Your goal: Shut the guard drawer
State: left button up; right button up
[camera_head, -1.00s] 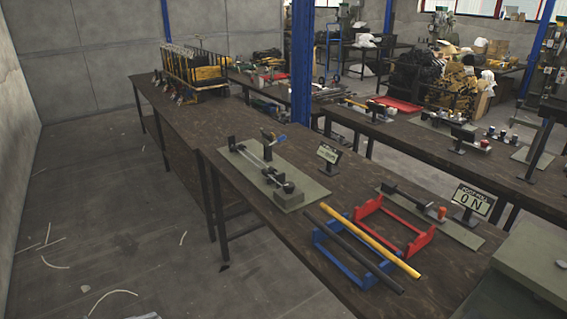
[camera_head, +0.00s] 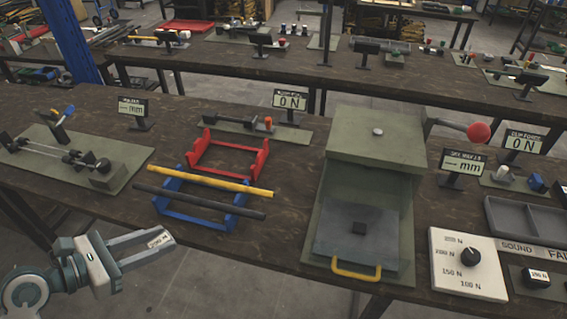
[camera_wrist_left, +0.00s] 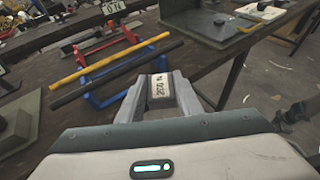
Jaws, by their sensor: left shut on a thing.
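The guard drawer (camera_head: 335,240) is a grey tray with a small black block on it and a yellow handle (camera_head: 356,272) in front. It sticks out at the front of the green press housing (camera_head: 375,150), with its handle at the table's front edge. In the left wrist view, the yellow handle (camera_wrist_left: 258,7) shows at the top right. My left gripper (camera_head: 158,242) is left of the drawer, in front of the table, well apart from the handle. It is shut on a small white printed tag (camera_wrist_left: 159,86).
Blue (camera_head: 185,212) and red (camera_head: 228,158) stands, with a yellow and a black bar, lie left of the press. A lever with a red knob (camera_head: 478,132) juts from its right side. A white dial box (camera_head: 467,265) stands right of the drawer. Open floor lies before the table.

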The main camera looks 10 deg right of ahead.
aim_at(360, 227)
jog(key=i+j+z, duration=0.1)
jog(key=z, duration=0.35)
jog(key=i+j+z, duration=0.2)
jog(key=z, duration=0.25)
jog(key=i+j+z, duration=0.2)
jog(key=z, duration=0.25)
